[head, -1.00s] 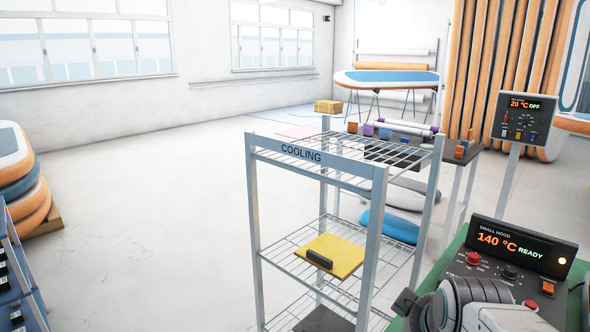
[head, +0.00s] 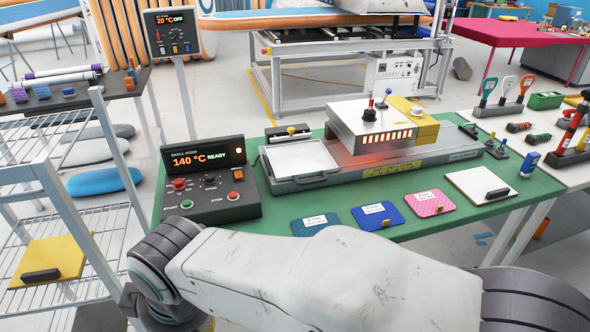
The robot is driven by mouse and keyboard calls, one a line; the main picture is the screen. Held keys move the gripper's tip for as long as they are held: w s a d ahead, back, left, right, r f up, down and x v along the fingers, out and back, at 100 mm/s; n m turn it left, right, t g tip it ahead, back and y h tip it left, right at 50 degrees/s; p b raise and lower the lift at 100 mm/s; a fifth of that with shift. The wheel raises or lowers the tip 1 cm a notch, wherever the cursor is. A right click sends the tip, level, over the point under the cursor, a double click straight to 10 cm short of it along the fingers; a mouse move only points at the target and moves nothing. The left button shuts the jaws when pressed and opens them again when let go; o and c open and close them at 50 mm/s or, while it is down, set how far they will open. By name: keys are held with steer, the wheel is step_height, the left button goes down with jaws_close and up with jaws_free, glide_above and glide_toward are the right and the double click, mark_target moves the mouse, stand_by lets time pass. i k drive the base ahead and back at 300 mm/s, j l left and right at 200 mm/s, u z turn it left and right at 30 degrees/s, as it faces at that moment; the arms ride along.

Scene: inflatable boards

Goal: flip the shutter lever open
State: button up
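The small hood (head: 372,125) is a silver box with glowing orange slots in its front, standing over a flat grey bed on the green table. No label shows which one is the shutter lever. My arm crosses the bottom of the view, in front of the table and well apart from both levers. My gripper is not in view.
A control box (head: 210,180) reading 140 °C READY stands at the table's left. A white plate (head: 300,158) lies on the bed's left end. Blue and pink pads (head: 433,203) line the front edge. A wire rack (head: 50,215) is at left; a tool table (head: 560,150) at right.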

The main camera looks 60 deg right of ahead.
mark_target(388, 91)
steer(key=z, duration=2.15)
